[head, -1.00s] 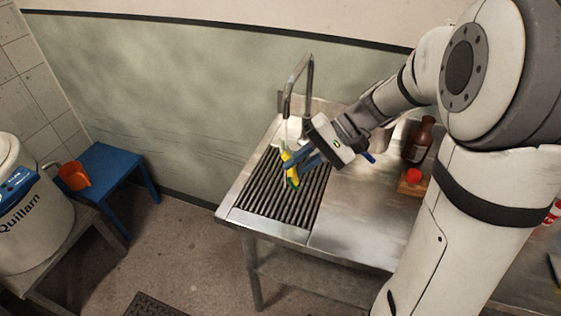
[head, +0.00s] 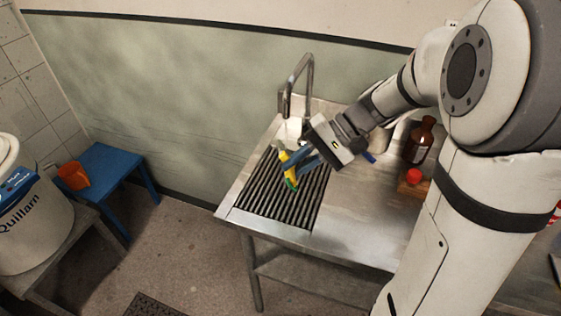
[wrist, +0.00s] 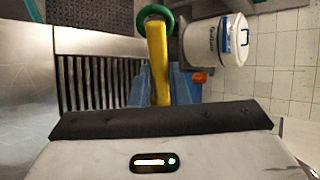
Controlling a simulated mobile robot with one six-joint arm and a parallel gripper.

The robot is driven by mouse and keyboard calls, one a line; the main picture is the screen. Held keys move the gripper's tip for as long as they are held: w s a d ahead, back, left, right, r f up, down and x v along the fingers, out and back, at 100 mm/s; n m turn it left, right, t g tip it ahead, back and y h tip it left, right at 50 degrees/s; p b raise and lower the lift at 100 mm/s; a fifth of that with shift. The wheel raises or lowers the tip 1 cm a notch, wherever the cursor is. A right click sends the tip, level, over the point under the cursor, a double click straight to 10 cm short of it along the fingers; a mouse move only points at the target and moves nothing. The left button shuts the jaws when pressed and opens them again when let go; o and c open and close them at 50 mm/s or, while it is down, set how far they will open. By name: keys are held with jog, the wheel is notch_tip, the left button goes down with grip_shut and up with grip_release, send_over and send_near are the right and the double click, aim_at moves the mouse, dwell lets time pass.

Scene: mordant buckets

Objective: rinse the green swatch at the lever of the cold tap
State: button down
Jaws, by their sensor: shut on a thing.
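My gripper (head: 300,165) is over the ribbed drainboard, below and in front of the tap (head: 302,80), with its blue fingers shut on a yellow-handled thing (head: 287,162). Its green end (head: 291,184) points down over the ribs. In the wrist view the yellow handle (wrist: 158,60) lies between the blue fingers, and the green part (wrist: 148,13) looks like a ring or loop at its far end. I cannot tell whether this green part is the swatch. The tap is a tall bent metal spout near the wall; its lever is not clear to me.
The ribbed drainboard (head: 262,200) lies on the steel counter (head: 340,225). A brown bottle (head: 420,142) and a red-capped thing (head: 413,176) stand at the right. A blue stool (head: 110,165) with an orange cup (head: 73,176) and a white barrel (head: 30,235) are at the left.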

jog(key=shift+w+d, duration=0.1)
jog(key=shift+w+d, duration=0.2)
jog(key=shift+d, duration=0.1)
jog(key=shift+s+a, duration=0.1)
jog(key=shift+a, duration=0.05)
jog(key=shift+s+a, duration=0.2)
jog(key=shift+a, duration=0.1)
jog(key=shift+w+d, duration=0.1)
jog(key=shift+d, duration=0.05)
jog(key=shift+w+d, duration=0.2)
jog(key=shift+d, duration=0.1)
jog(key=shift+s+a, duration=0.1)
jog(key=shift+a, duration=0.05)
dwell(0.4)
